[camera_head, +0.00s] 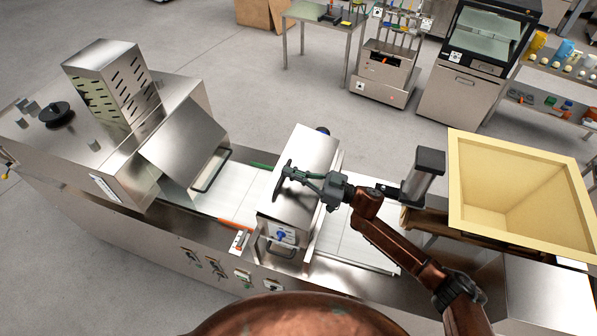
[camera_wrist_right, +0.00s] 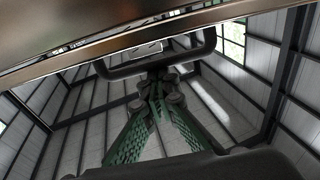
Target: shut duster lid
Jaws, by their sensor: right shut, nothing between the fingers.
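The duster (camera_head: 274,247) is a steel box across the white belt, with a blue knob on its near end. Its steel lid (camera_head: 308,150) shows as a broad panel on top; I cannot tell how far it is open. My right gripper (camera_head: 291,174) is at the lid, with its green fingers shut and empty, close to a black handle (camera_head: 282,183). In the right wrist view, the fingers (camera_wrist_right: 158,85) point at the black bar handle (camera_wrist_right: 128,67) below the steel panel (camera_wrist_right: 130,35). Contact is unclear. My left gripper is not in view.
A sloped steel hood (camera_head: 185,140) and the belt (camera_head: 240,190) lie left of the duster. A large cream hopper (camera_head: 520,195) stands to the right, near my right arm. A wheeled machine (camera_head: 387,72) and a table (camera_head: 325,22) stand behind, across open floor.

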